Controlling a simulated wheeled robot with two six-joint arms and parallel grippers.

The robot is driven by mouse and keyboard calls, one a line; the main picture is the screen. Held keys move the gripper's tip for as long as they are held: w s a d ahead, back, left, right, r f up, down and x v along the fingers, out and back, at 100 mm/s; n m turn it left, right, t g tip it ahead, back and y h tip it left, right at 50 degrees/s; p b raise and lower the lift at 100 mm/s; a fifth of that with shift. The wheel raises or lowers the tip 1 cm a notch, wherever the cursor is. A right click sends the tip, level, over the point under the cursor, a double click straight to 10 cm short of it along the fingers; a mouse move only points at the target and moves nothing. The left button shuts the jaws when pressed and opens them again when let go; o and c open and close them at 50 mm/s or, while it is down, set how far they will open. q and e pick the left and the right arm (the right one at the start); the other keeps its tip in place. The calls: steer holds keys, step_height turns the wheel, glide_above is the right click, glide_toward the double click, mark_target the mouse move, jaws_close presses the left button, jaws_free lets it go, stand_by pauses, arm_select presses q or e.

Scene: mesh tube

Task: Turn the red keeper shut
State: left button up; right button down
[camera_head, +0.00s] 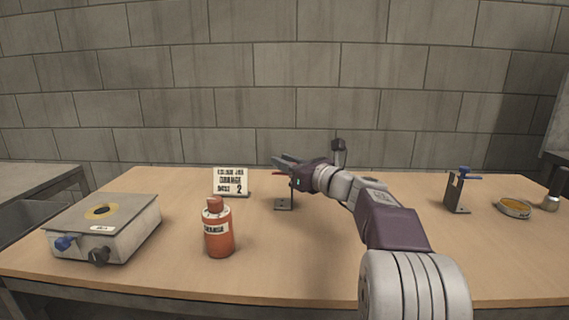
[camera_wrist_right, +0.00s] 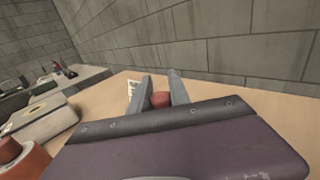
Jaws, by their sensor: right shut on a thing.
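The red keeper (camera_wrist_right: 160,99) shows as a rounded red piece between the two fingers of my right gripper (camera_wrist_right: 161,77) in the right wrist view. In the head view my right gripper (camera_head: 281,162) is over a small dark stand (camera_head: 284,205) near the middle back of the table. It is shut on the red keeper, and only a sliver of red shows below the fingers there. The gripper hides most of the keeper and the stand's top, so how far the keeper is turned cannot be told. My left gripper is in neither view.
A sign card (camera_head: 229,181) and a red-orange bottle (camera_head: 218,232) stand left of the stand. A grey box with knobs (camera_head: 128,225) is at the left. A second stand with a blue handle (camera_head: 457,192) and a round tin (camera_head: 514,209) are at the right.

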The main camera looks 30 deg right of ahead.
steer(key=m+g+h+b, duration=0.1)
steer(key=m+h+b, duration=0.1)
steer(key=m+h, duration=0.1)
steer(key=d+m+h+b, duration=0.1)
steer(key=m+h+b, duration=0.2)
steer(key=h, duration=0.3)
steer(key=d+m+g+h+b, duration=0.1)
steer(key=m+h+b, duration=0.2)
steer(key=h, duration=0.1)
steer(key=shift+s+g+h, duration=0.15)
steer(key=shift+g+h, duration=0.15)
steer(key=shift+h, duration=0.1)
steer(key=shift+s+d+m+g+h, duration=0.15)
steer(key=shift+d+m+g+h, duration=0.05)
steer(key=shift+m+g+h, duration=0.5)
steer(key=shift+s+d+m+g+h, duration=0.15)
steer(key=shift+m+g+h, duration=0.4)
steer(key=shift+h, duration=0.25)
steer(key=c, duration=1.2)
jaws_free()
steer(key=shift+f, duration=0.1)
